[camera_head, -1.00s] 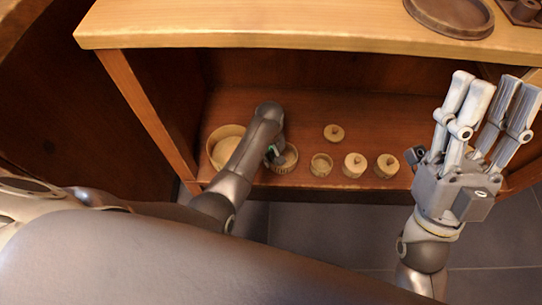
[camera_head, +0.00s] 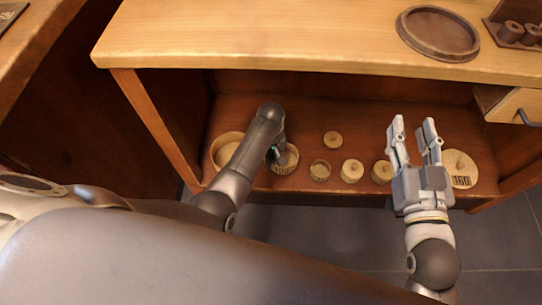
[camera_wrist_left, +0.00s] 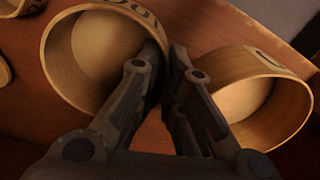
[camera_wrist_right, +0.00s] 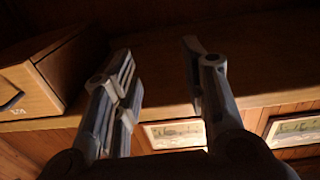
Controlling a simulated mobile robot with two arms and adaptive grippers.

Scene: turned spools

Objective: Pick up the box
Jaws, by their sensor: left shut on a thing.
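A round, pale wooden box (camera_wrist_left: 100,45) with dark lettering on its outer wall stands open in the left wrist view. My left gripper (camera_wrist_left: 168,52) is shut on its near wall, one finger inside the rim and one outside. In the head view, my left gripper (camera_head: 276,156) reaches down to a round open box (camera_head: 288,160) on the low shelf, and my forearm hides part of it. A second open round box (camera_wrist_left: 250,85) lies close beside the outer finger. My right gripper (camera_head: 412,130) is open and empty in front of the shelf.
A wider round box (camera_head: 224,148) stands left of my left forearm. Several small round pieces (camera_head: 351,171) and a lidded box marked 160 (camera_head: 461,168) stand to the right. The tabletop (camera_head: 270,45) overhangs the shelf and holds a dark round tray (camera_head: 438,32).

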